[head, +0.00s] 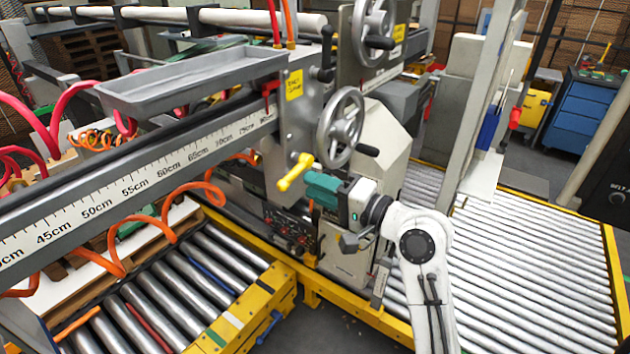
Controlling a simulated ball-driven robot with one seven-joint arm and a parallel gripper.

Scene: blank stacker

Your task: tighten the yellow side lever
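The yellow side lever (295,172) sticks out from the side of the grey machine head, near the middle of the head view. Its thick rounded end points down and left, and its hub is at the upper right. My gripper (312,188), white with teal fingers, comes in from the right. Its fingertips are just right of and slightly below the lever, close to its hub. Contact between them cannot be made out. The fingers overlap from this angle, so the gap between them is hidden.
Two grey handwheels (340,127) with dark handles stand just above my gripper. A measuring rail (120,190) runs to the left, with orange coiled hoses below it. Roller conveyors (520,265) with yellow frames lie right and lower left. A blue cabinet (583,112) stands far right.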

